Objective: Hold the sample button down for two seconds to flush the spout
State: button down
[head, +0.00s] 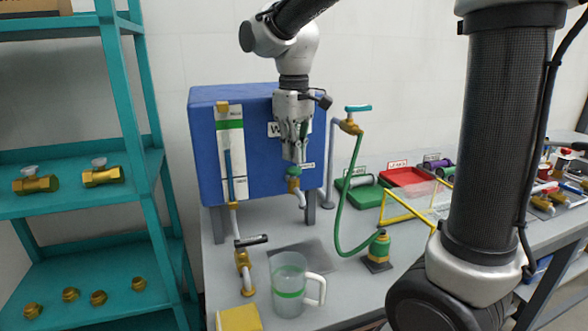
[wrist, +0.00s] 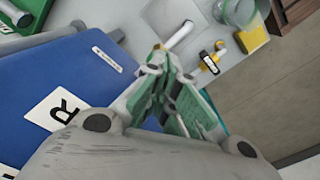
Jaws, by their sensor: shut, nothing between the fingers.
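The sample tap is a brass body with a green button (head: 293,171) on top and a pale spout (head: 301,200), on the front of the blue tank (head: 205,150). My gripper (head: 294,156) points down with its fingers together and empty, directly above the green button. I cannot tell whether the tips touch it. In the wrist view the shut fingertips (wrist: 160,60) hide the button, and the pale spout (wrist: 180,35) shows just past them. A clear jug (head: 288,290) with a green band stands on the bench in front of the spout; part of it shows in the wrist view (wrist: 238,10).
A brass valve with a black handle (head: 250,241) is left of the jug, and a yellow sponge-like block (head: 239,318) lies nearby. A green hose (head: 342,220) hangs at the right from a blue-handled tap (head: 352,122). A teal shelf (head: 130,100) stands at left.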

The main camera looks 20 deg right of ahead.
jog(key=shift+f, duration=0.4)
jog(key=shift+f, duration=1.05)
jog(key=shift+r, duration=0.1)
dwell(2.4)
jog(key=shift+r, duration=1.35)
jog(key=shift+r, duration=2.5)
